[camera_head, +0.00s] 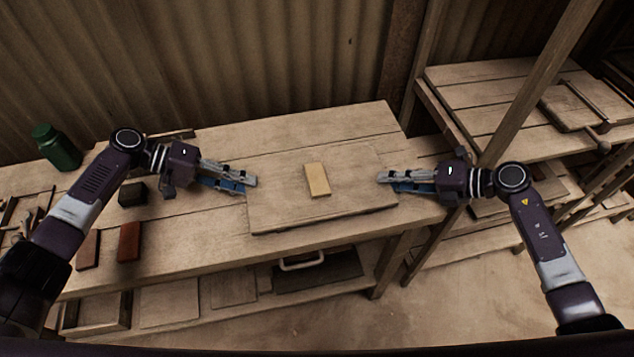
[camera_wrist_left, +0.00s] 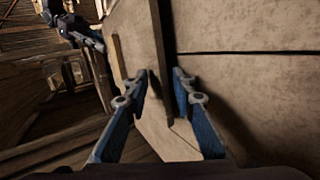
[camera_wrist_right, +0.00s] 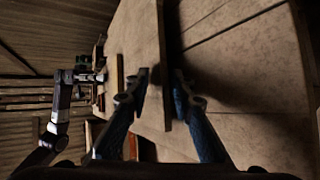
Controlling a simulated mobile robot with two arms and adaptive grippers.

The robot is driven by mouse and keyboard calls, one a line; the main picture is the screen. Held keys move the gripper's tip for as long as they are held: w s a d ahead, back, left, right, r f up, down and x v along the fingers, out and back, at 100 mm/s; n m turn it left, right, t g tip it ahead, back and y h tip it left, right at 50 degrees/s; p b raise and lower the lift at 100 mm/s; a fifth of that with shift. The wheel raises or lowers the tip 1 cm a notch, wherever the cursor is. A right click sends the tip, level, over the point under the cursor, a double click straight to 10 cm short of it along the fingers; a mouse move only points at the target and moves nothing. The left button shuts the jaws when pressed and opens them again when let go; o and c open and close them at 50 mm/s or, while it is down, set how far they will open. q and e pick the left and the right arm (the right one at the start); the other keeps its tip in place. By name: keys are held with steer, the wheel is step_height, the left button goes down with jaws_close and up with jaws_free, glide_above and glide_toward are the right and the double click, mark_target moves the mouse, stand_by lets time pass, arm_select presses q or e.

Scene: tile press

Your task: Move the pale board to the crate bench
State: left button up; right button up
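The pale board (camera_head: 285,205) lies flat on the near wooden bench, with a small yellowish block (camera_head: 317,180) on top. My left gripper (camera_head: 255,181) is at the board's left edge, and my right gripper (camera_head: 381,177) is at its right edge. Both grippers are open. In the left wrist view the board's edge (camera_wrist_left: 160,45) lines up with the gap between the fingers (camera_wrist_left: 160,80). The right wrist view shows the same at the other edge (camera_wrist_right: 161,50). I cannot tell whether any finger touches the board. I cannot tell which bench is the crate bench.
Another wooden bench (camera_head: 490,75) stands at the right, behind a post, with a frame-like tool (camera_head: 575,112) on it. On the near bench's left are a green jar (camera_head: 57,147), a dark block (camera_head: 132,193) and a red-brown block (camera_head: 130,241). A corrugated wall stands behind.

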arm_select(q)
jaws_close()
arm_select(e)
jaws_close()
arm_select(q)
steer(key=shift+w+r, duration=0.1)
steer(key=shift+r, duration=0.15)
arm_select(e)
steer(key=shift+w+r, duration=0.1)
steer(key=shift+r, duration=0.05)
